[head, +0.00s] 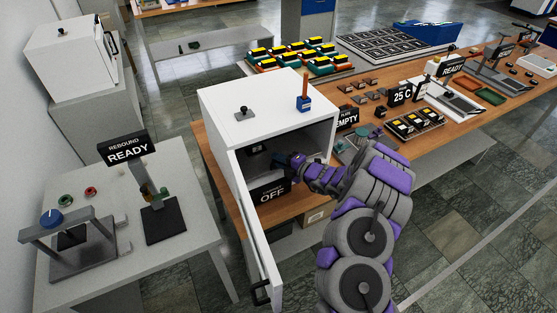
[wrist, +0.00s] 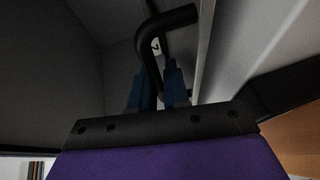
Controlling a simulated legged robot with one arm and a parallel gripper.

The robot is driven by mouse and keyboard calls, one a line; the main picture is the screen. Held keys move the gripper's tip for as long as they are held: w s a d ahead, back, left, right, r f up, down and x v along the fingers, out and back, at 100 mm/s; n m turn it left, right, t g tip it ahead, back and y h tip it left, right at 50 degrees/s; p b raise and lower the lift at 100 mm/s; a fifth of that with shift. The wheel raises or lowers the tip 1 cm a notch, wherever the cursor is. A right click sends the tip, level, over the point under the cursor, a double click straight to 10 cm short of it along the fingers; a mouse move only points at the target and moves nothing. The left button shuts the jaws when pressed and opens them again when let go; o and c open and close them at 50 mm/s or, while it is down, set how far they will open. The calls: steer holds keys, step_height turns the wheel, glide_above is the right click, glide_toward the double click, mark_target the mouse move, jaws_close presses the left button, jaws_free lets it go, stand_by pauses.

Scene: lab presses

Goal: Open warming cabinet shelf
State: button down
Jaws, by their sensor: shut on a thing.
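The warming cabinet (head: 222,105) is a white box on the wooden bench, with its front door (head: 253,225) swung wide open toward me. The door's black handle (head: 262,293) is at its free end, away from my gripper. My arm reaches into the open front. My gripper (head: 287,158) is inside the dark interior. In the wrist view, the blue fingers of my gripper (wrist: 160,85) are shut on a bent black handle (wrist: 165,28). The shelf itself is too dark to make out clearly.
A black sign reading OFF (head: 272,192) is at the cabinet's lower front. A blue block with an orange stick (head: 304,98) and a black knob (head: 243,114) are on its top. A grey table with a READY sign (head: 127,150) stands left. Racks and trays crowd the bench at right.

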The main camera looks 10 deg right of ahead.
steer(key=shift+d+f, duration=0.1)
steer(key=shift+d, duration=0.25)
steer(key=s+d+p, duration=0.3)
steer(key=s+p, duration=0.1)
steer(key=s, duration=0.5)
steer(key=s+d+p, duration=0.3)
steer(key=s, duration=0.5)
steer(key=shift+s+p, duration=0.4)
steer(key=c, duration=1.5)
jaws_free()
steer(key=shift+c, duration=0.2)
steer(key=shift+o, duration=0.3)
steer(key=shift+d, duration=0.55)
steer(key=p+v, duration=0.1)
steer(key=v, duration=1.6)
steer(key=shift+d+f+p, duration=0.15)
steer(key=shift+d+p, duration=0.1)
steer(key=shift+p, duration=0.15)
